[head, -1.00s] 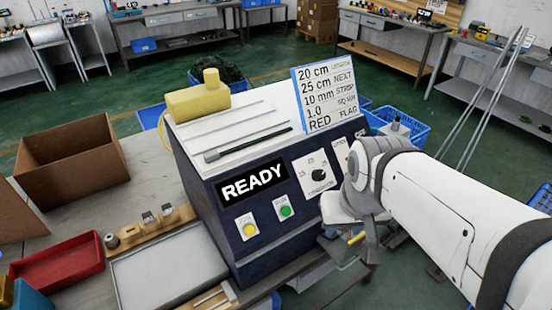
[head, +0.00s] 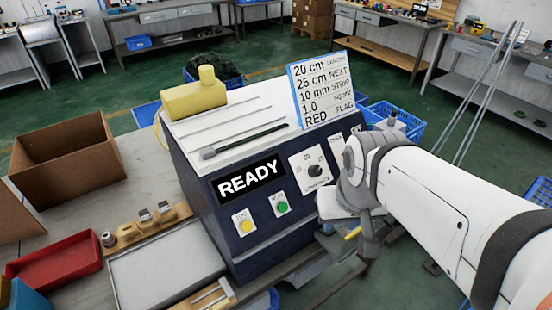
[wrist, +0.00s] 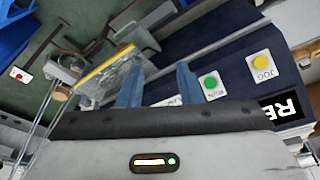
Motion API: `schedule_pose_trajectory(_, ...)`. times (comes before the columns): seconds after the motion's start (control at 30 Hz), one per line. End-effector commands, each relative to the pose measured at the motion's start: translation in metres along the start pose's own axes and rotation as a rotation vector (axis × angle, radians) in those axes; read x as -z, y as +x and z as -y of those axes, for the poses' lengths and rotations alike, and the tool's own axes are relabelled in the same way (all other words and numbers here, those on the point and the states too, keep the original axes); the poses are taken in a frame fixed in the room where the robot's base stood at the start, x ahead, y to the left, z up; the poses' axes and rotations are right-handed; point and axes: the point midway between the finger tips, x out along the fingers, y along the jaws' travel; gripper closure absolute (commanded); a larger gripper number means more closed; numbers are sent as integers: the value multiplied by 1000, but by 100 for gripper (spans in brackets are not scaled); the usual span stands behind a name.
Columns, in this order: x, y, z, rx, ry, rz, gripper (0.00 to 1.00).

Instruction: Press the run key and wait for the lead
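The dark blue machine (head: 225,240) stands on the bench, and its display (head: 250,178) reads READY. The green run key (head: 282,207) is on its front, right of the yellow JOG key (head: 246,226). In the wrist view the green key (wrist: 210,83) lies just right of my fingers and the yellow key (wrist: 262,61) farther right. My gripper (wrist: 158,72) has two bluish fingers apart with nothing seen between them. In the head view my gripper is right of the machine's front, its fingers mostly hidden. I see no lead coming out.
A yellow-edged clear part (wrist: 105,68) is near my fingers. A grey tray (head: 165,268), red tray (head: 55,258) and cardboard box (head: 68,165) are to the left. A blue crate (head: 405,122) is behind.

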Motion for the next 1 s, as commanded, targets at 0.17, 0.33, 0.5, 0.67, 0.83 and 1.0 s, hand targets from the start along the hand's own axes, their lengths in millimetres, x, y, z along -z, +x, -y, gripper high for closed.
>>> schedule_pose_trajectory(0.17,0,0,0,0,0,0,83)
schedule_pose_trajectory(0.33,0,0,0,0,0,0,97)
schedule_pose_trajectory(0.5,0,0,0,0,0,0,100)
schedule_pose_trajectory(0.67,0,0,0,0,0,0,100)
schedule_pose_trajectory(0.83,0,0,0,0,0,0,100)
schedule_pose_trajectory(1.0,0,0,0,0,0,0,100)
